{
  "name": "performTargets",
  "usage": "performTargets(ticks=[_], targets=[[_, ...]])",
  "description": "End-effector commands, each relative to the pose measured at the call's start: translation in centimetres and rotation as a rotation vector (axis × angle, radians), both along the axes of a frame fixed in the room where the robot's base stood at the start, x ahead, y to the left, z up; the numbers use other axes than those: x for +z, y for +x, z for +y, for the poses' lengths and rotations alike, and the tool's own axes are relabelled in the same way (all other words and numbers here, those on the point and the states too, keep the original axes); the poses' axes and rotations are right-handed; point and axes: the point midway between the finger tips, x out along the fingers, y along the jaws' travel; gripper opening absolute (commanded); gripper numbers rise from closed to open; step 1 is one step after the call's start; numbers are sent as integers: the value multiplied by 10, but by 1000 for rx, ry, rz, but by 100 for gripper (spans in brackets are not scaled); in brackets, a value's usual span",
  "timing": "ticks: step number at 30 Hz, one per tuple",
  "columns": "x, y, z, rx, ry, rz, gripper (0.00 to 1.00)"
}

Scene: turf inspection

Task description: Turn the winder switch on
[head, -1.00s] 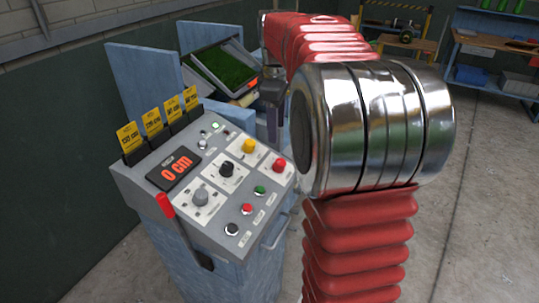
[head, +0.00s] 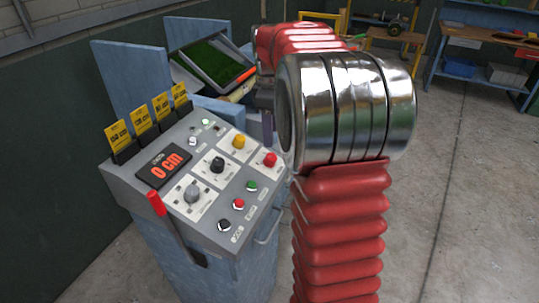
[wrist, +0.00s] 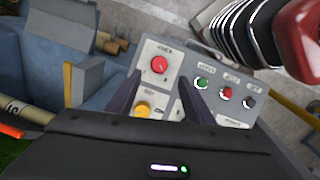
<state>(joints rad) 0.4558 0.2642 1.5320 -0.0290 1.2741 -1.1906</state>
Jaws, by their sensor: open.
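The control console (head: 150,205) stands left of my arm. Its sloped panel has a grey rotary switch (head: 193,192), a black rotary switch (head: 217,164), a yellow knob (head: 239,142) and a red knob (head: 269,160). The labels are too small to read, so I cannot tell which is the winder switch. My gripper (wrist: 160,80) is open and empty; its two dark fingers point at the panel in the wrist view. The red knob (wrist: 159,64) and yellow knob (wrist: 142,109) show between them. In the head view my arm mostly hides the gripper.
Green, red and black buttons (head: 238,204) line the panel's front edge. A red-handled lever (head: 157,203) is on its near left side. The display (head: 165,169) reads 0 cm. Several yellow tags (head: 140,123) stand along the back. A turf tray (head: 210,62) lies behind. Workbenches stand far right.

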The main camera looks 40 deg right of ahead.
Motion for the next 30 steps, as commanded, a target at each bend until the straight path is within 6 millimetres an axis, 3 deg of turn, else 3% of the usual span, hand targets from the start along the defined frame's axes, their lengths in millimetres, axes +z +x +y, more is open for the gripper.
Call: performTargets(ticks=[16,21,30], targets=[[-83,4,-5,0,1,2,48],[-94,5,-5,0,0,0,48],[-96,5,-5,0,0,0,48]])
